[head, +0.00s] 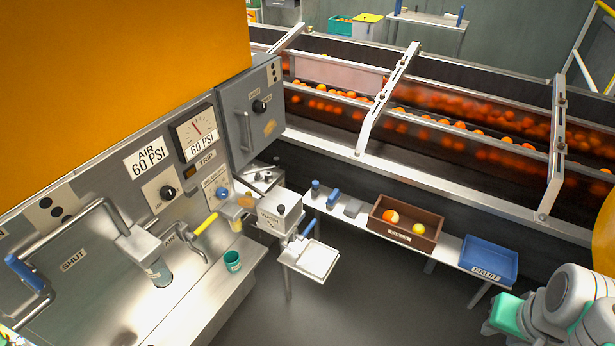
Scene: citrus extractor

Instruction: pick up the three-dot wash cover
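A grey box marked WASH (281,216) stands at the end of the metal bench, right of the machine panel. A dark round knob sits on its top. I cannot make out three dots on any cover there, so I cannot tell which piece is the three-dot wash cover. Parts of my arm, pale grey links with a teal piece, show in the bottom right corner, far from the wash box. No gripper fingertips can be made out.
A white square tray (309,259) sits below the wash box. A brown crate (421,236) with fruit and a blue FRUIT tray (488,260) stand on the shelf to the right. A green cup (232,261) is on the bench. The floor in front is clear.

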